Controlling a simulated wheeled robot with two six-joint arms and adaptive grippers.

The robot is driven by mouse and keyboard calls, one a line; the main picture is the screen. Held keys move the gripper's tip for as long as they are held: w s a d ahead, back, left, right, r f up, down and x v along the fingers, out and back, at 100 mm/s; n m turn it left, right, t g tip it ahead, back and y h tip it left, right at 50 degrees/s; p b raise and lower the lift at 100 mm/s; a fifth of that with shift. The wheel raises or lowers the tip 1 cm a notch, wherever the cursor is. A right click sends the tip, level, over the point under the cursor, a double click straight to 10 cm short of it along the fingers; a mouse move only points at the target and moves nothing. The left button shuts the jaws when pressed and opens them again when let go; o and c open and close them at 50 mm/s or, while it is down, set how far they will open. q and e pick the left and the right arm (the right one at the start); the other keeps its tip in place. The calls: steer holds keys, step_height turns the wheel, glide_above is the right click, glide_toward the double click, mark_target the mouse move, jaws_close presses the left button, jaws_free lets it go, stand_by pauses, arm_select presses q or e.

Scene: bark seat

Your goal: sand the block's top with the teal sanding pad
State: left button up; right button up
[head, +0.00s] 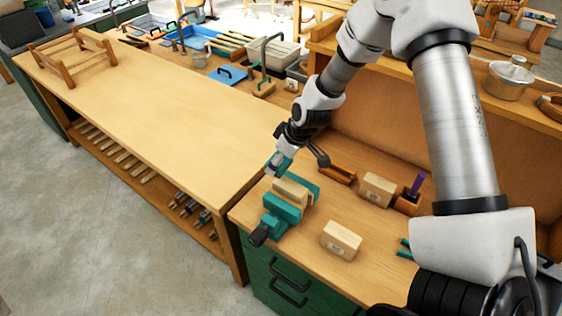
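A pale wooden block (291,193) sits in a teal vise (282,206) near the front left corner of the right-hand bench. Its top faces up and is bare. My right arm reaches in from the right, and its gripper (274,168) is low at the far left side of the vise, close to the block. A bit of teal (283,160) shows at the fingers; I cannot tell whether it is the sanding pad or part of the vise. Another teal piece (404,248) lies at the right, partly hidden by my arm. My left gripper is out of view.
Two stamped wooden blocks stand on the bench, one in front (341,240) and one behind (377,190). A wooden holder with a purple-handled tool (415,187) is beside the rear one. The long left bench (150,110) is mostly clear.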

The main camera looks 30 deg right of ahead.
steer(key=r, duration=0.1)
steer(key=r+p, duration=0.1)
steer(key=shift+w+r+p, duration=0.25)
steer(key=shift+r+p, duration=0.05)
steer(key=shift+s+r, duration=0.2)
steer(key=shift+r, duration=0.2)
steer(key=shift+w+f, duration=0.1)
steer(key=shift+w, duration=0.05)
